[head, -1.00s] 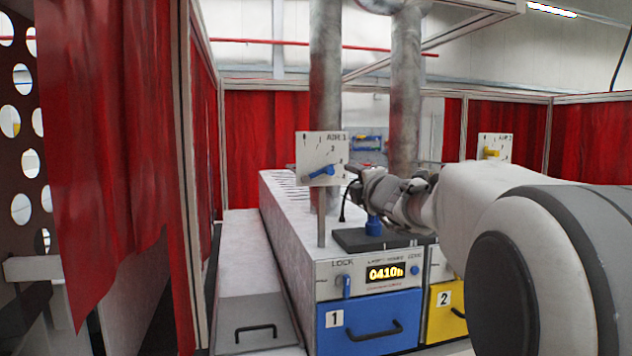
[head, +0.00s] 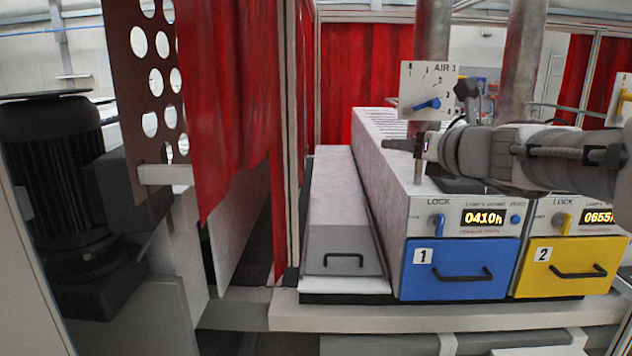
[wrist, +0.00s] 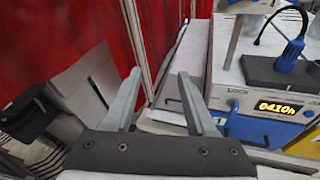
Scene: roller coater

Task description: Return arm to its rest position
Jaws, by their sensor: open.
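My gripper (head: 408,148) is at the end of my arm, which reaches in from the right in the head view. It hangs in front of the upper part of the machine cabinet (head: 374,160), below the AIR 1 dial plate (head: 418,82). In the wrist view my gripper (wrist: 159,73) shows two grey fingers spread apart with nothing between them. The blue pointer (head: 428,104) on the AIR 1 plate is clear of the fingers. My arm hides part of the cabinet top.
A blue drawer (head: 460,270) marked 1 and a yellow drawer (head: 568,268) marked 2 front the cabinet. Red curtains (head: 225,110) and a perforated panel (head: 143,90) stand left. A dark motor (head: 55,180) is at far left. A blue-handled tool (wrist: 288,55) shows in the wrist view.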

